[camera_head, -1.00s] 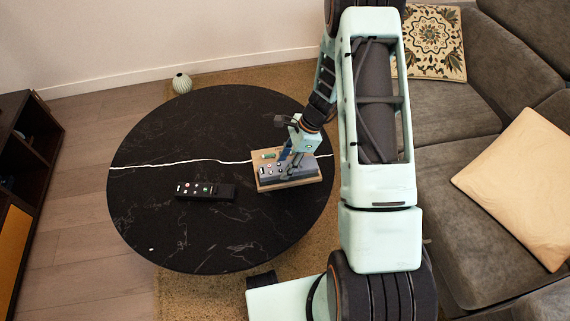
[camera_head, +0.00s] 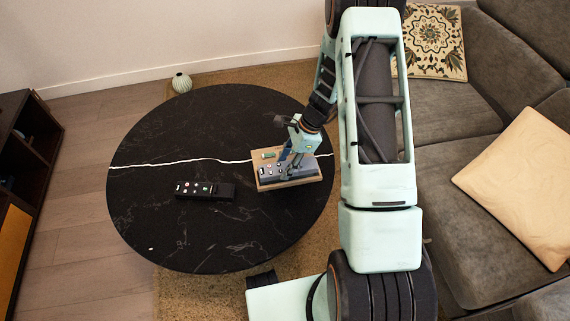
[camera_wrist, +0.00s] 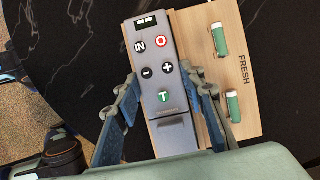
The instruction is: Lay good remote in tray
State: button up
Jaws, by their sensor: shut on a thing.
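A grey remote (camera_wrist: 160,70) with several round buttons is between the fingers of my gripper (camera_wrist: 159,75) in the wrist view. My gripper (camera_head: 288,165) is shut on the remote's sides. The remote (camera_head: 302,173) lies along the front part of the wooden tray (camera_head: 313,181) in the head view; I cannot tell whether it rests on it or hangs just above. The tray (camera_wrist: 245,115) bears the word FRESH and two green-and-white batteries (camera_wrist: 219,39). A second, black remote (camera_head: 222,190) lies on the table, left of the tray.
The round black table (camera_head: 200,130) has wide free room behind and in front of the black remote. A grey sofa (camera_head: 450,115) stands at the right, a dark cabinet (camera_head: 25,140) at the left. A small ribbed vase (camera_head: 181,83) is behind the table.

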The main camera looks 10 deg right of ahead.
jog(key=shift+f+b, duration=0.65)
jog(key=shift+f, duration=0.25)
jog(key=o, duration=1.3)
jog(key=v, duration=1.2)
